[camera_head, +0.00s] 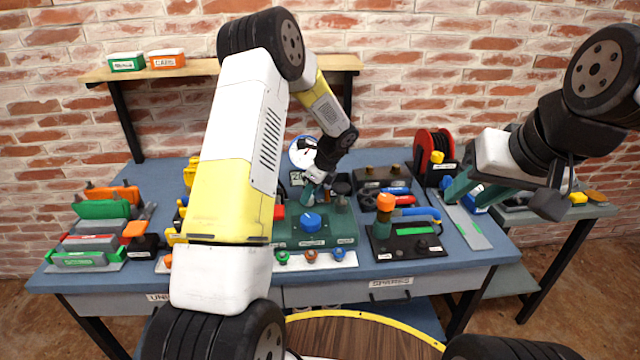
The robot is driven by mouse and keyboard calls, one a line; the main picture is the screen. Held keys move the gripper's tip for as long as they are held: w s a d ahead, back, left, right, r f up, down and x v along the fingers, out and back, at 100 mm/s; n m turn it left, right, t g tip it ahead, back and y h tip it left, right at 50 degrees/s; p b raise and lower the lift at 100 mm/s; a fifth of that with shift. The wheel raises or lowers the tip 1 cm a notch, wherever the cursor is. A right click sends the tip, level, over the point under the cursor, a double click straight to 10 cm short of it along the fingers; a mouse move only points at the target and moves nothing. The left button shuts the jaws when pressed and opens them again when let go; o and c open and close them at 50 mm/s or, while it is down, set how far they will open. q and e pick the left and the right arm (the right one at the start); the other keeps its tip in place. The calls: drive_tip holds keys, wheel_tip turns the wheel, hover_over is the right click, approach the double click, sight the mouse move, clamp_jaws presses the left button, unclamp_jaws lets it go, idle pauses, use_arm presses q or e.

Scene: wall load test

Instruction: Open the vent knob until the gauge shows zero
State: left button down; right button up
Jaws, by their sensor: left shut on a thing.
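A green unit (337,229) sits at the middle of the blue bench, with a large blue knob (310,221) on top and a red part at its left. Its labels are too small to read. A round white gauge (303,152) stands behind it, partly covered by my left gripper; its reading cannot be made out. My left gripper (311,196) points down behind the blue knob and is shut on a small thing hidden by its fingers. I cannot tell whether that is the vent knob. My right gripper (500,199) is open and empty, above the bench's right side.
A black tool holder with an orange-topped part (385,202) stands to the right, a red reel (432,146) behind. Green and orange blocks (101,209) crowd the left. My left arm hides the bench's left middle.

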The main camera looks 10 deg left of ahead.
sight(316, 199)
use_arm(q)
drive_tip(key=n+g, duration=0.1)
drive_tip(key=n, duration=0.3)
drive_tip(key=shift+w+n+g, duration=0.15)
drive_tip(key=shift+n+g, duration=0.15)
drive_tip(key=shift+g, duration=0.1)
drive_tip(key=n+g, duration=0.1)
drive_tip(key=n, duration=0.2)
drive_tip(key=shift+w+n, duration=0.1)
drive_tip(key=shift+n, duration=0.2)
drive_tip(key=n, duration=0.2)
drive_tip(key=n+g+h, duration=0.1)
drive_tip(key=n, duration=0.1)
drive_tip(key=shift+w+g, duration=0.1)
drive_tip(key=shift+g, duration=0.2)
drive_tip(key=shift+n+g+h, duration=0.4)
drive_tip(key=shift+n+h, duration=0.1)
drive_tip(key=shift+n, duration=1)
drive_tip(key=shift+a, duration=0.1)
drive_tip(key=c, duration=1)
unclamp_jaws()
drive_tip(key=shift+c, duration=0.2)
drive_tip(key=v, duration=0.7)
drive_tip(key=shift+w+r, duration=0.15)
drive_tip(key=shift+r, duration=0.2)
